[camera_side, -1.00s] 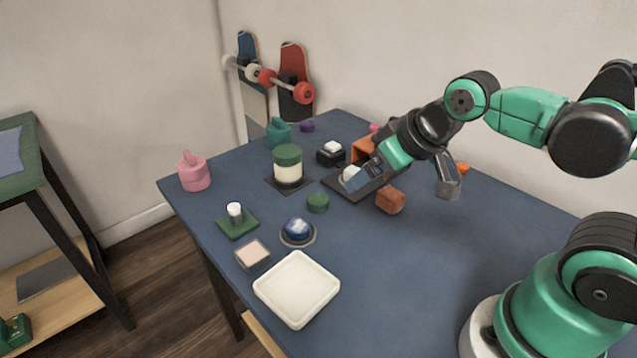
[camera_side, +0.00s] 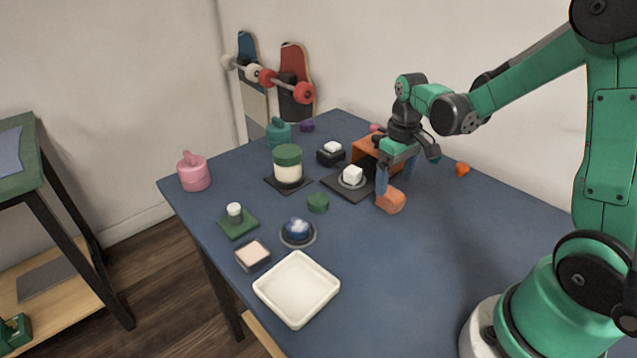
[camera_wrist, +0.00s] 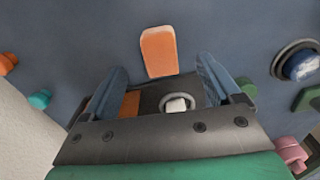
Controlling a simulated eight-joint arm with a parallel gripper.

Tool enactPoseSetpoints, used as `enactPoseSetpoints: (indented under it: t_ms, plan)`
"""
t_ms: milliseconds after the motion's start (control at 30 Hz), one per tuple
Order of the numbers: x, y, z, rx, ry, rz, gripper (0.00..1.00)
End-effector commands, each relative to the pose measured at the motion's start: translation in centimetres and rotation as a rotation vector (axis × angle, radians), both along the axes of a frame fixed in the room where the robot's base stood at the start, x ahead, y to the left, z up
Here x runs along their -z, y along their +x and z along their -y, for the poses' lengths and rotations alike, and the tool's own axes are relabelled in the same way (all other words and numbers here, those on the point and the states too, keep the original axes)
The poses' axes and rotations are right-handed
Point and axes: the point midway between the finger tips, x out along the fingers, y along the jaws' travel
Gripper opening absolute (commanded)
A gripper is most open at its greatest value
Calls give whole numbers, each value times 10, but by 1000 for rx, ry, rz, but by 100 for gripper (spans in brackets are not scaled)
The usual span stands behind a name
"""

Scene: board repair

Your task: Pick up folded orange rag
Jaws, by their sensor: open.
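The folded orange rag (camera_side: 391,201) looks like a small rounded orange block lying on the blue table. In the wrist view the rag (camera_wrist: 159,50) lies between the lines of the two fingers, just past their tips. My gripper (camera_side: 395,178) points down close above and behind the rag, and one blue finger overlaps the rag's left edge in the side view. In the wrist view my gripper (camera_wrist: 163,75) is open, with nothing between its fingers. I cannot tell whether a finger touches the rag.
A black plate (camera_side: 336,181) with a white cube (camera_side: 353,174) and an orange open box (camera_side: 366,150) stand close to the gripper. The table's right front is clear.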

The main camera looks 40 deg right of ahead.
Motion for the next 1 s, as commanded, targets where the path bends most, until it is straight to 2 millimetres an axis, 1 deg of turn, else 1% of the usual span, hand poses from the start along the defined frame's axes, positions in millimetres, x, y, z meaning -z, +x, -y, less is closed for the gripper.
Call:
enactPoseSetpoints:
  t_ms: [100, 300, 433, 667, 700, 767, 800, 867, 900, 967, 1000]
  plan:
    - [16, 0, 0, -1, 0, 2, 84]
    - [37, 0, 0, -1, 0, 3, 84]
    - [43, 0, -1, -1, 0, 4, 84]
    - [43, 0, -1, -1, 0, 4, 84]
    - [43, 0, -1, -1, 0, 4, 79]
    - [43, 0, -1, -1, 0, 4, 61]
    - [43, 0, -1, -1, 0, 4, 50]
    - [43, 0, -1, -1, 0, 4, 33]
    - [43, 0, -1, -1, 0, 4, 22]
    - [43, 0, -1, -1, 0, 4, 5]
    - [43, 0, -1, -1, 0, 4, 0]
